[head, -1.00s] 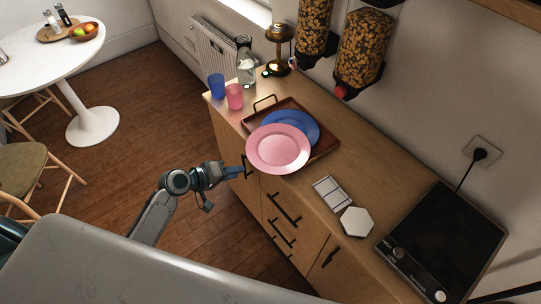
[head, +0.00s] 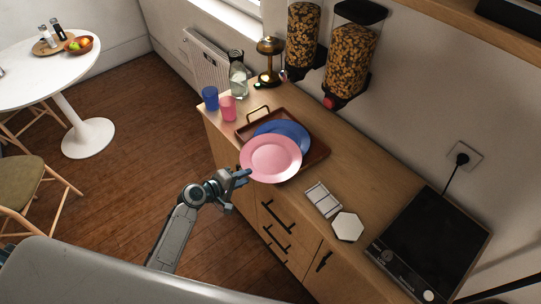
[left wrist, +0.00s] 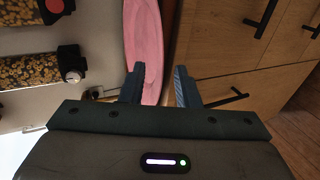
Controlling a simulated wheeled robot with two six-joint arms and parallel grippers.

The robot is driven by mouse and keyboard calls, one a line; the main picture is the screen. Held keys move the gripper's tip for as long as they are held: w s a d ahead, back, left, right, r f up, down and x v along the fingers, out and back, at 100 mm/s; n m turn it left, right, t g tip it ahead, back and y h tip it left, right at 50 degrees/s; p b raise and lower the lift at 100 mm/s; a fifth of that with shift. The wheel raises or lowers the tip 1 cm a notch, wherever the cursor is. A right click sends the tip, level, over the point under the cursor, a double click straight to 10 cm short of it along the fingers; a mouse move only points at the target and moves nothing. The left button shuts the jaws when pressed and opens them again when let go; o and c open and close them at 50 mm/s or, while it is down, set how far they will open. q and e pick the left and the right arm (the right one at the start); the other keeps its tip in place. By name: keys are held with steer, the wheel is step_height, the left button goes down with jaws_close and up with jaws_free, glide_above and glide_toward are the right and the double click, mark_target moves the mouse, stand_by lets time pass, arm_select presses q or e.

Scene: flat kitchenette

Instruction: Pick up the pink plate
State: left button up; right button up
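The pink plate (head: 270,158) lies partly over the blue plate (head: 284,138) on a brown tray (head: 318,153) on the wooden counter. Its near edge reaches toward the counter's front edge. My left gripper (head: 246,176) is just off the plate's near left rim. In the left wrist view the two fingers of my left gripper (left wrist: 160,84) are apart, with the pink plate's rim (left wrist: 146,45) ahead and partly behind the left finger. I cannot tell whether the rim lies between the fingertips. My right gripper is not in view.
A blue cup (head: 210,98), a pink cup (head: 228,108), a bottle (head: 238,77) and a brass lamp (head: 269,62) stand at the counter's far end. A white hexagonal piece (head: 347,226), a small tile-like box (head: 323,200) and a black hob (head: 430,240) are to the right.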

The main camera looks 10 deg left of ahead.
arm_select(q)
steer(key=x, duration=0.3)
steer(key=shift+a+r, duration=0.1)
steer(key=shift+c, duration=0.2)
jaws_close()
steer(key=shift+r, duration=0.15)
